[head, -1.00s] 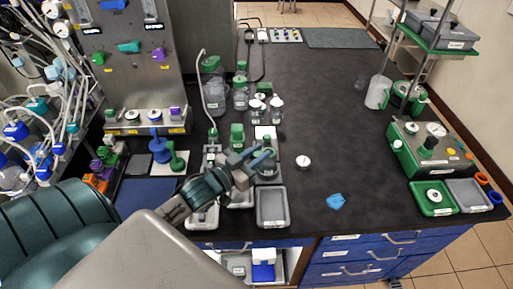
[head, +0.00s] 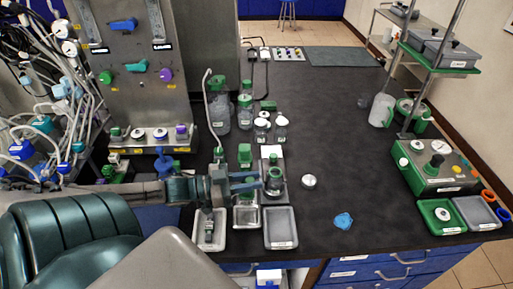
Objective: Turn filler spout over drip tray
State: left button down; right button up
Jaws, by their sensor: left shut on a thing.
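My left gripper (head: 247,182) reaches in from the left and is shut at the green filler (head: 245,154), apparently on its spout, which the fingers mostly hide. A grey drip tray (head: 246,224) lies just below the fingers. A clear jar with a green top (head: 273,186) stands close to the fingertips on the right; I cannot tell whether they touch it. My right gripper is not in view.
A pale tray with a dark fitting (head: 221,241) lies left, and an empty grey tray (head: 281,226) right. A round white-topped piece (head: 309,181) and a blue piece (head: 343,221) lie on the black bench. Bottles (head: 245,110) stand behind. The bench's right middle is clear.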

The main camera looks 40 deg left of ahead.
pick_arm(q)
jog(key=shift+s+a+m+g+h, duration=0.25)
jog(key=shift+m+g+h, duration=0.15)
jog(key=shift+g+h, duration=0.15)
jog(key=shift+s+a+m+g+h+b, duration=0.15)
jog(key=shift+m+g+h+b, duration=0.15)
jog(key=shift+h, duration=0.15)
jog(key=shift+s+g, duration=0.1)
jog(key=shift+g, duration=0.15)
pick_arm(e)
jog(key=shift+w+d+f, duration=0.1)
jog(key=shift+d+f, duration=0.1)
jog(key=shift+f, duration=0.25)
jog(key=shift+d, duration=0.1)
pick_arm(q)
jog(key=c, duration=1.3)
grip_release()
jog(key=shift+o, duration=0.2)
